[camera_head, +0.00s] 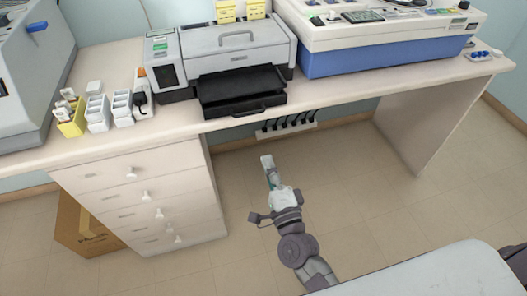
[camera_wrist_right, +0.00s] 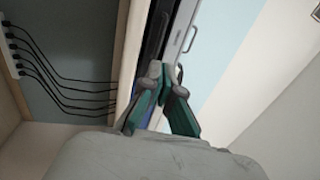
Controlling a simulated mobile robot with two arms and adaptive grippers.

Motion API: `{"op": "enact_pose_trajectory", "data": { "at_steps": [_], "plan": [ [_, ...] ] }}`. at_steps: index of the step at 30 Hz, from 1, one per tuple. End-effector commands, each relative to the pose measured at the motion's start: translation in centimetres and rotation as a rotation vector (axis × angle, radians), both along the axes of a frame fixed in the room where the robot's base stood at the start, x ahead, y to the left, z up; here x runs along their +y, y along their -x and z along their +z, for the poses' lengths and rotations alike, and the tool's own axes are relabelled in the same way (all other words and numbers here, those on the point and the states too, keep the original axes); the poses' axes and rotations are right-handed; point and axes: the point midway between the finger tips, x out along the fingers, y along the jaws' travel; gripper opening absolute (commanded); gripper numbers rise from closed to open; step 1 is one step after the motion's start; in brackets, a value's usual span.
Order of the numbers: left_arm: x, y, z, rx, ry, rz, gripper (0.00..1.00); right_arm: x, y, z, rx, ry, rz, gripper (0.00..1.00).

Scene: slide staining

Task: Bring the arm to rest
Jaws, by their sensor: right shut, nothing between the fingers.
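My right gripper (camera_head: 267,163) is in front of the desk, below the level of the desk top, between the drawer unit and the desk's right leg panel. Its arm comes up from the bottom of the head view. In the right wrist view its green-and-grey fingers (camera_wrist_right: 163,75) meet at the tips, shut with nothing between them. It appears to touch nothing. My left gripper is not in the head view.
The desk (camera_head: 340,95) carries a grey printer-like machine (camera_head: 236,48) with a black tray, a large blue-and-white machine (camera_head: 385,50), and small white boxes at left. Drawers (camera_head: 150,205) stand left of my arm. Plugged cables (camera_head: 287,126) hang under the desk.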

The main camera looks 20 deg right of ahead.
Motion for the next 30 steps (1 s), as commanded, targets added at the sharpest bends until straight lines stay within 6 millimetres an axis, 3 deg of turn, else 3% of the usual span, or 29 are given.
{"op": "enact_pose_trajectory", "data": {
  "at_steps": [8,11,14,20,24,26,30],
  "plan": [
    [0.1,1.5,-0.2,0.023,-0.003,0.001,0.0,0.0,0.6,-0.3,0.005,0.007,0.002,0.0],
    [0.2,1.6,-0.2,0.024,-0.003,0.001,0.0,0.3,0.6,-2.5,0.046,0.066,0.013,0.0],
    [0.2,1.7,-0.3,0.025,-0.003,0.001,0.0,0.9,0.8,-7.5,0.138,0.204,0.043,0.0],
    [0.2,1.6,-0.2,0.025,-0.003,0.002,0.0,1.1,4.4,-22.2,0.404,0.603,0.18,0.0],
    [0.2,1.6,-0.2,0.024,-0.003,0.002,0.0,0.0,9.4,-31.7,0.581,0.862,0.319,0.0],
    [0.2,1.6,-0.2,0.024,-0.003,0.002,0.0,-0.8,12.1,-35.3,0.654,0.968,0.389,0.0],
    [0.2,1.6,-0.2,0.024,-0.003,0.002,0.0,-3.3,19.4,-42.8,0.817,1.193,0.58,0.0]
  ]
}}
